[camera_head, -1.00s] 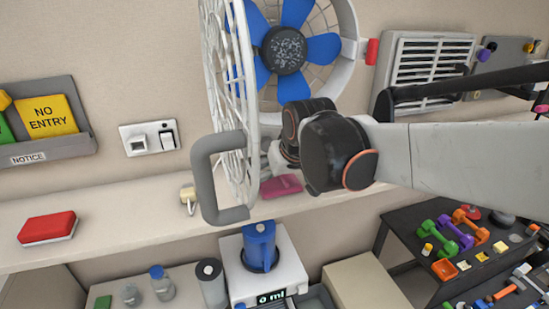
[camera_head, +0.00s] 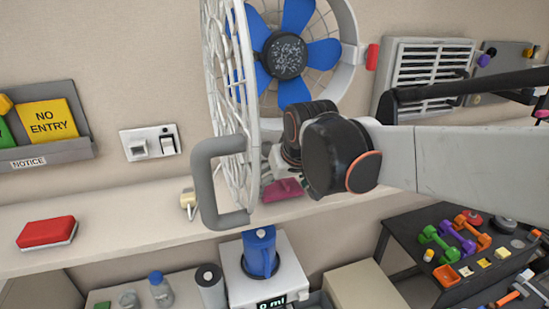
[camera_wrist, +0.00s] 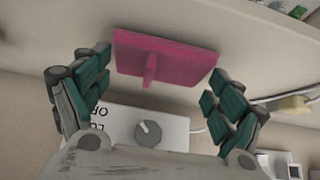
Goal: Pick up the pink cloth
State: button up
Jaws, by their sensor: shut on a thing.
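The pink cloth (camera_head: 286,190) looks like a flat pink pad with a raised ridge. It is at the pale shelf, right of the fan's open grille, partly hidden by my gripper. My gripper (camera_head: 272,186) reaches down to it from the upper right. In the wrist view the cloth (camera_wrist: 180,60) spans the space between the green-padded fingertips of my gripper (camera_wrist: 160,65), which are shut on its two sides. I cannot tell whether it still touches the shelf.
The open white fan grille (camera_head: 232,110) with its grey handle (camera_head: 202,180) stands close left of my gripper. The blue-bladed fan (camera_head: 286,52) is behind. A white box with a dial (camera_wrist: 165,128) is near the cloth. A red pad (camera_head: 46,232) lies on the shelf (camera_head: 120,215), left.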

aim_at(283, 192)
jog(key=r, duration=0.2)
jog(key=r+b, duration=0.1)
jog(key=r, duration=0.1)
jog(key=s+r, duration=0.1)
jog(key=r, duration=0.1)
jog(key=shift+d+r, duration=0.15)
jog(key=s+d+b, duration=0.1)
jog(key=s+d, duration=0.1)
jog(key=s, duration=0.7)
jog(key=s+d+b, duration=0.1)
jog(key=s+d, duration=0.2)
jog(key=s, duration=0.6)
jog(key=shift+b, duration=0.35)
jog(key=shift+o, duration=0.6)
jog(key=shift+d, duration=0.1)
jog(key=shift+o, duration=1.3)
jog(key=c, duration=0.9)
